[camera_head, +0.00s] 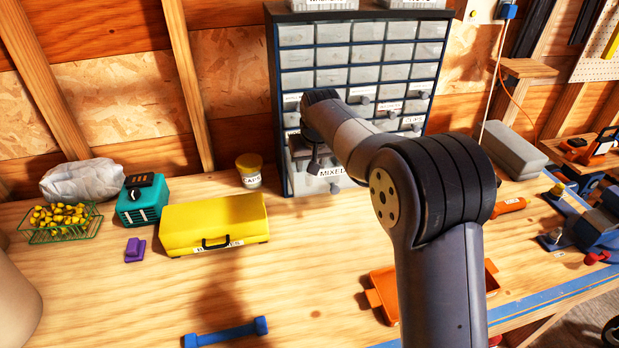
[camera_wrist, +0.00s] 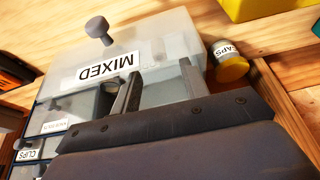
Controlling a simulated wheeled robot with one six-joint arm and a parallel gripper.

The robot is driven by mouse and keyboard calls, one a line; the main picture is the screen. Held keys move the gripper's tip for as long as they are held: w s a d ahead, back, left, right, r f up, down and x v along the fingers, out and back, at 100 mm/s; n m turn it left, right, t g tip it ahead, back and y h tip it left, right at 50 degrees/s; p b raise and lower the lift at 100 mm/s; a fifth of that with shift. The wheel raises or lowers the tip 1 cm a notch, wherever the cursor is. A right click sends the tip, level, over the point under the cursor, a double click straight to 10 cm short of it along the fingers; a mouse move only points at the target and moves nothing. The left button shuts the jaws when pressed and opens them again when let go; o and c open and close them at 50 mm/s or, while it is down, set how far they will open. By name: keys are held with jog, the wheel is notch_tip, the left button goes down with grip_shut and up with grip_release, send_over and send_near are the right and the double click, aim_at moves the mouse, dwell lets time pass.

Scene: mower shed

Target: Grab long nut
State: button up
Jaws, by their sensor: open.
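No long nut can be made out in either view. A dark-framed drawer cabinet (camera_head: 272,80) with small pale drawers stands at the back of the bench. Its low, wide, translucent drawer labelled MIXED (camera_head: 333,184) is partly hidden behind my arm in the head view. In the wrist view this MIXED drawer (camera_wrist: 155,50) appears upside down, with a grey knob; its contents cannot be made out. My gripper (camera_wrist: 160,68) is open, its two fingers apart in front of the drawer area with nothing visible between them. Whether they touch the drawer is unclear. In the head view my gripper (camera_head: 315,162) is small and dark.
A yellow-lidded CAPS jar (camera_head: 249,172) stands just left of the cabinet. A yellow case (camera_head: 213,226), teal box (camera_head: 142,200) and green wire basket (camera_head: 62,226) are farther left. A blue bar (camera_head: 226,332) lies in front. An orange tray (camera_head: 383,292) is partly behind my arm.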

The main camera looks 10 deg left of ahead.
jog(key=shift+s+p+x, duration=0.15)
jog(key=shift+p+x, duration=0.4)
jog(key=shift+x, duration=0.75)
jog(key=shift+s+p+x, duration=0.1)
jog(key=shift+p+x, duration=0.4)
jog(key=shift+x, duration=0.8)
jog(key=shift+d, duration=0.1)
grip_shut()
